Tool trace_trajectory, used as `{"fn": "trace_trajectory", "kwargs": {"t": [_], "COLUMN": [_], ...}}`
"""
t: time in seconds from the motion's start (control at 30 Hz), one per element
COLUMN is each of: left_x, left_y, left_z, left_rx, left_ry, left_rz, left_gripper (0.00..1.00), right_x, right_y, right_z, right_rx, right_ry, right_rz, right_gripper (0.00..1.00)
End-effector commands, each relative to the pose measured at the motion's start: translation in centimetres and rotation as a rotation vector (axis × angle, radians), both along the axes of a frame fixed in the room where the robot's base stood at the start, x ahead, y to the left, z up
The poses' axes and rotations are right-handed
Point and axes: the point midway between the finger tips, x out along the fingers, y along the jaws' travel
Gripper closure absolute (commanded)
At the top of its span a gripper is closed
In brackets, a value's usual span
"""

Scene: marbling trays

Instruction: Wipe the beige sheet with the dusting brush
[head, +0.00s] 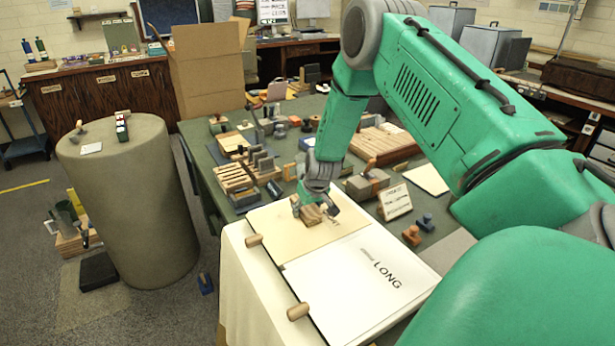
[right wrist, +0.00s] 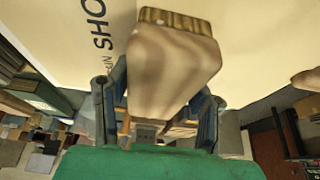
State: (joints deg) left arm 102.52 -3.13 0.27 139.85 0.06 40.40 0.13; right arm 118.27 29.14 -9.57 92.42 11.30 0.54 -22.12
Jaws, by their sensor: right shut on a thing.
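The beige sheet (head: 283,238) lies flat at the front of the green table, and fills much of the right wrist view (right wrist: 262,50), where part of a printed word, "SHO", shows on it. My right gripper (head: 316,204) is over the sheet's far half, pointing down, shut on the dusting brush (right wrist: 172,62). The brush has a pale brown wooden body and a strip of tan bristles at its far end. In the head view the brush (head: 312,215) is small at the fingertips; I cannot tell whether its bristles touch the sheet. My left gripper is not in view.
A white sheet (head: 365,282) marked "LONG" lies beside the beige one, on the near side. Wooden pegs (head: 254,240) stick out along the left edge. A small sign (head: 395,201), orange and blue blocks and wooden racks (head: 236,178) crowd the table behind and right.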

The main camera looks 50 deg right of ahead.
Motion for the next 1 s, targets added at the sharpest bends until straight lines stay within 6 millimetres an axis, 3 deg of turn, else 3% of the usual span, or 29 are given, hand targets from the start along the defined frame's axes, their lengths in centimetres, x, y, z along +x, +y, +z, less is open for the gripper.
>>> {"fn": "trace_trajectory", "kwargs": {"t": [0.17, 1.0], "left_x": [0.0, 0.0], "left_y": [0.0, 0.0], "left_z": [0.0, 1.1], "left_rx": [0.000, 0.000], "left_ry": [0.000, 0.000], "left_rz": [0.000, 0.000], "left_gripper": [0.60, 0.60], "right_x": [0.2, 2.0], "right_y": [0.3, 5.8], "right_z": [-0.1, 0.1], "right_rx": [0.001, 0.001], "right_ry": [0.002, 0.001], "right_rz": [0.000, 0.000], "right_gripper": [0.77, 0.77]}}
